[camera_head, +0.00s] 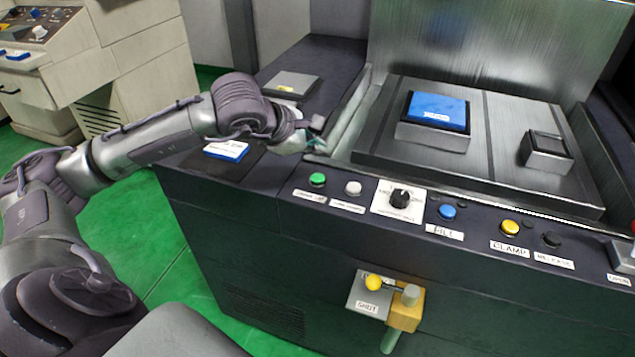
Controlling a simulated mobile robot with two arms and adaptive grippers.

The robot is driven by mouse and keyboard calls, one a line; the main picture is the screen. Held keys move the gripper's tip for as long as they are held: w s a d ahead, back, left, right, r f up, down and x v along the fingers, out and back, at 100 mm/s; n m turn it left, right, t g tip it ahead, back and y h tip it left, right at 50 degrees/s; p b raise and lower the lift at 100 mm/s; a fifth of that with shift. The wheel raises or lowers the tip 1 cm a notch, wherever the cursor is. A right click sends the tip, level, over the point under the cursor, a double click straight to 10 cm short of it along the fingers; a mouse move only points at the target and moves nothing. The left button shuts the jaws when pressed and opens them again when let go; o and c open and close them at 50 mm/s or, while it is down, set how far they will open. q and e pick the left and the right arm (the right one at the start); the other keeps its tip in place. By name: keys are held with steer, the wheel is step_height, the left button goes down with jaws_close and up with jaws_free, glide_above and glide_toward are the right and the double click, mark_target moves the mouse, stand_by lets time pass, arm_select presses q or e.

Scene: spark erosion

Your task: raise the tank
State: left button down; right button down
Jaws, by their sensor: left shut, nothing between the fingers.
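The tank area (340,140) is a metal basin at the machine's top, with a dark worktable (480,165) inside it. On the front panel (300,215) are a green button (317,180), a white button (353,188) and a black selector knob (399,197) on a white plate. The labels under the green and white buttons are too small to read. My left gripper (312,143) is shut and empty. In the picture it shows above the green button, by the basin's left front corner. Its fingers are partly hard to make out. My right gripper is not in view.
Further right sit a blue button (447,212), a yellow CLAMP button (509,228) and a black button (551,240). A yellow-handled valve (403,307) juts from the front below. A blue-topped block (437,110) and a dark block (546,150) stand on the worktable.

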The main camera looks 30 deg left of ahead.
mark_target(312, 178)
arm_select(q)
step_height(312, 178, down, 4)
steer(key=b, duration=0.3)
steer(key=shift+f, duration=0.1)
steer(key=shift+f+b, duration=0.25)
steer(key=shift+b, duration=0.05)
stand_by(0.5)
stand_by(0.4)
steer(key=shift+f+b, duration=0.25)
steer(key=shift+b, duration=0.15)
steer(key=shift+s+a+f+b, duration=0.15)
steer(key=shift+a+f+b, duration=0.1)
steer(key=shift+a+b, duration=0.15)
steer(key=shift+d+f, duration=0.1)
